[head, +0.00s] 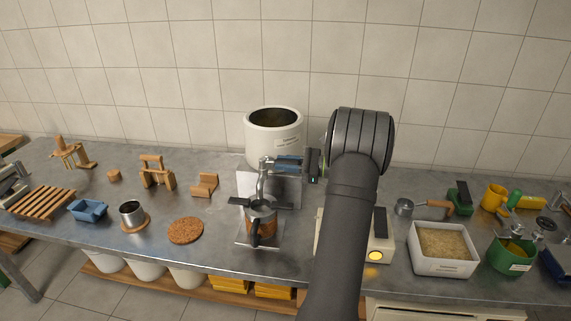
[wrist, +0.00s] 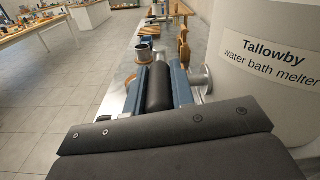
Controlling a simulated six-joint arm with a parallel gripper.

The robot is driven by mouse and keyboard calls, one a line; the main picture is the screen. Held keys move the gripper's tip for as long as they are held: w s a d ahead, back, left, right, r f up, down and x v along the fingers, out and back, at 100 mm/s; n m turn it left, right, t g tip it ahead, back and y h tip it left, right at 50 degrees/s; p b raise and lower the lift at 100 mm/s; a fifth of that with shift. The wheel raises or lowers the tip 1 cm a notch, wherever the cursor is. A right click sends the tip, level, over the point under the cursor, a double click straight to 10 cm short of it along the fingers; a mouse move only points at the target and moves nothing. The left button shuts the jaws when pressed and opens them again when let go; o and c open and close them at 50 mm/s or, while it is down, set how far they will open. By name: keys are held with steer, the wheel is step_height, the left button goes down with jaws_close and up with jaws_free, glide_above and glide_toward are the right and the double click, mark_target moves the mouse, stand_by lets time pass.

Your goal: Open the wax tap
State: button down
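The white water bath melter (head: 273,138) stands at the back of the steel bench; its labelled wall fills the right of the wrist view (wrist: 240,25). Its metal tap (head: 262,182) points down at the front, and the metal fitting shows in the wrist view (wrist: 205,80). My gripper (head: 288,163) reaches in from the right at tap height. In the wrist view, its blue fingers lie against both sides of the black tap handle (wrist: 158,88), with no clear gap. A jug (head: 262,216) with a dark handle stands under the spout. No wax stream is visible.
The jug stands on a metal plate (head: 243,239). A cork mat (head: 186,230), metal cup (head: 132,213) and blue tray (head: 88,210) lie left. A box with a lit yellow button (head: 375,256) and a white tub (head: 443,269) stand right of the jug.

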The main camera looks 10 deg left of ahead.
steer(key=shift+s, duration=0.1)
steer(key=m+t, duration=0.1)
steer(key=s+m+t, duration=0.1)
steer(key=t, duration=0.1)
steer(key=s+m+t, duration=0.1)
steer(key=t, duration=0.1)
steer(key=shift+a+h, duration=0.15)
steer(key=shift+h, duration=0.15)
steer(key=shift+s+a+f+m+t+h, duration=0.1)
steer(key=shift+s+a+m+t+h, duration=0.55)
steer(key=shift+m+t+h, duration=0.95)
steer(key=shift+s+a+r+m+t+h, duration=0.1)
steer(key=shift+s+a+m+t+h, duration=0.45)
steer(key=shift+m+t+h, duration=1)
steer(key=shift+s+a+f+m+t+h, duration=0.1)
steer(key=shift+s+a+m+t+h, duration=0.3)
steer(key=shift+s+m+t+h, duration=1.2)
steer(key=shift+w+a+n+t+y, duration=0.1)
steer(key=shift+w+n+t+y, duration=0.15)
steer(key=shift+w+t+y, duration=0.35)
steer(key=shift+w, duration=0.15)
steer(key=c, duration=1.2)
jaws_free()
steer(key=shift+c, duration=0.2)
